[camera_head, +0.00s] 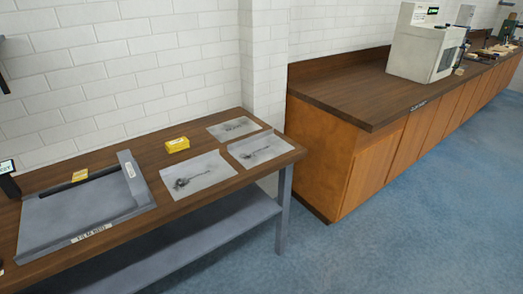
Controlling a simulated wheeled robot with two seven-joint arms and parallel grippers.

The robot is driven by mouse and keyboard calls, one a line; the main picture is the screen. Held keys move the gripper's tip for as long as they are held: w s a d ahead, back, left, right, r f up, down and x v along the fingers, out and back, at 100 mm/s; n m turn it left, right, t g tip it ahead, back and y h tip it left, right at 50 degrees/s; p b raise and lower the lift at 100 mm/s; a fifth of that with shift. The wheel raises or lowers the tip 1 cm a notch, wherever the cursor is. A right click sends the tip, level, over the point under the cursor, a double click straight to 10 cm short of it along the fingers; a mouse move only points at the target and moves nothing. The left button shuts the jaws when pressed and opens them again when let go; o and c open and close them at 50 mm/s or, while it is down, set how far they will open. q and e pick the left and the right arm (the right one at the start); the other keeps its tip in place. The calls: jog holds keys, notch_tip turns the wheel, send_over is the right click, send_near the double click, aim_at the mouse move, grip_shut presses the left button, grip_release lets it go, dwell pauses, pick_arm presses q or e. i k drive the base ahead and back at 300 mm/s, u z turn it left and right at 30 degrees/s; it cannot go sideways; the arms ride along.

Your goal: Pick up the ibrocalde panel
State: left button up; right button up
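No thing in view can be read as the ibrocalde panel. A flat grey slab-like unit (85,217) with a raised right edge and a dark bar along its back lies on the left of the wooden table. It has a label on its front edge that is too small to read surely. Three thin grey sheets lie at the table's right end: one at front left (206,168), one at front right (266,152), one behind (222,133). Each bears a dark picture or object. Neither of my grippers is in view.
A small yellow box (177,145) stands on the wooden table (150,153) near the wall. A grey shelf (215,232) runs below. A wooden cabinet (345,90) on the right carries a beige machine (413,52) and several tools. The blue floor (400,230) in front is clear.

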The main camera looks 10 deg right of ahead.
aim_at(182, 180)
jog(key=z, duration=1)
jog(key=i, duration=2.1)
jog(key=u, duration=3.1)
